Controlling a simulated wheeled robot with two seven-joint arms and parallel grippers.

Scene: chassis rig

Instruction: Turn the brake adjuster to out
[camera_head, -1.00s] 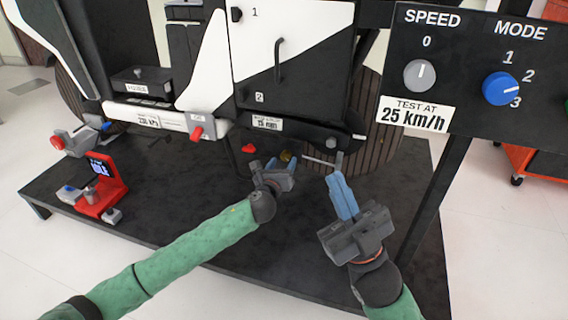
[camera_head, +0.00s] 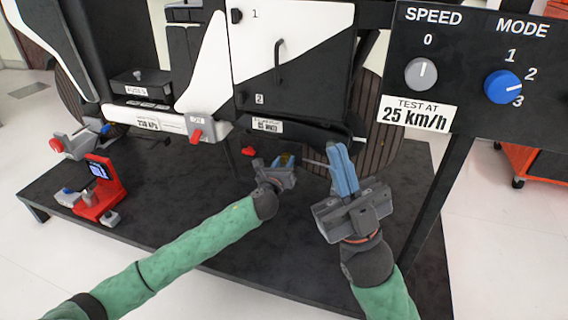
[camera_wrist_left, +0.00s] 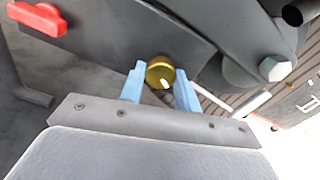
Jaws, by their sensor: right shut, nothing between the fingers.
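The brake adjuster appears to be the round brass knob (camera_wrist_left: 160,72) with a pale mark on its face, below the dark chassis. In the head view only a small bit of it (camera_head: 284,159) shows. My left gripper (camera_wrist_left: 160,82) has one blue finger on each side of the knob, and the knob fills the gap at the fingertips. My right gripper (camera_head: 341,150) is shut and empty, its fingers pointing up in front of the thin pale rod (camera_head: 314,163) that runs right from near the knob.
A red lever (camera_wrist_left: 38,18) sits left of the knob, and a hex bolt (camera_wrist_left: 278,68) is on its right. The panel (camera_head: 455,70) with SPEED and MODE dials stands at the right. A red device (camera_head: 105,190) stands on the platform's left side. The dark platform (camera_head: 230,250) is mostly clear in front.

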